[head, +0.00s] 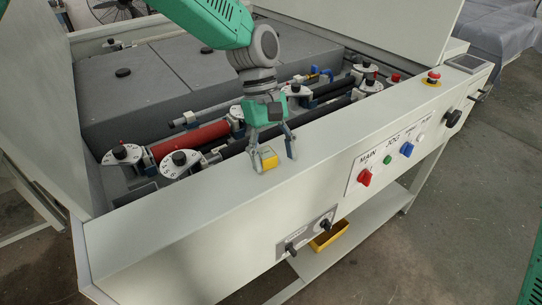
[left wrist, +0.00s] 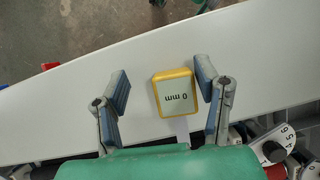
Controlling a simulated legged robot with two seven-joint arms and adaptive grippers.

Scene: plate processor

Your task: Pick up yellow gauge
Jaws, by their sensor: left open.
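The yellow gauge (head: 266,156) is a small box on the pale front ledge of the machine in the head view. In the left wrist view the gauge (left wrist: 175,93) shows a yellow rim and a grey face reading "0 mm". My left gripper (head: 275,160) is open above the ledge, with its fingers on either side of the gauge. In the left wrist view the gauge lies between the fingers of my left gripper (left wrist: 165,88), nearer the right finger, with a wider gap to the left finger. My right gripper is not in view.
The machine's ledge (head: 190,215) is clear around the gauge. Behind it are rollers (head: 190,139) and numbered dials (head: 122,154). A red knob (head: 364,178) and other controls sit on the front panel. A raised cover stands at the back right.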

